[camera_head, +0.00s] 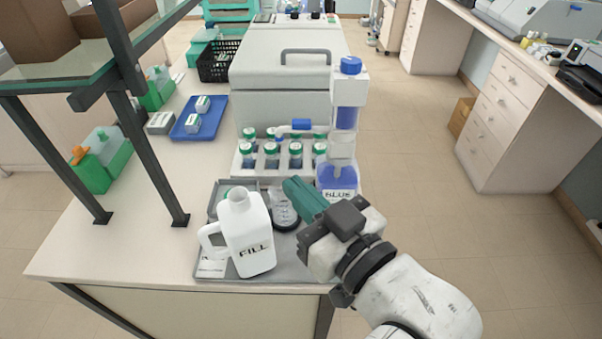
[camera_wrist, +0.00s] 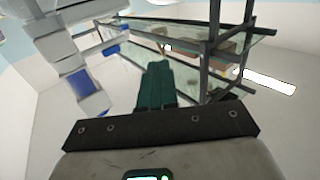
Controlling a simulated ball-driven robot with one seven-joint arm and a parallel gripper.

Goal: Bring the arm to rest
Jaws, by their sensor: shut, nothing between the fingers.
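My gripper (camera_head: 292,187) has green fingers. In the head view it is above the right part of the grey tray, between the white FILL jug and the blue bottle unit. In the wrist view the green fingers (camera_wrist: 155,75) lie together with nothing between them. The wrist view looks toward the shelf frame and the wall. My arm reaches in from the lower right of the head view and hides part of the tray's right side.
The white FILL jug (camera_head: 252,240) stands on the grey tray (camera_head: 290,262), close left of my gripper. The BLUE bottle unit (camera_head: 338,178) stands close on the right. Green-capped bottles (camera_head: 271,150) and a large white machine (camera_head: 280,82) are behind. The shelf frame (camera_head: 150,140) is at left.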

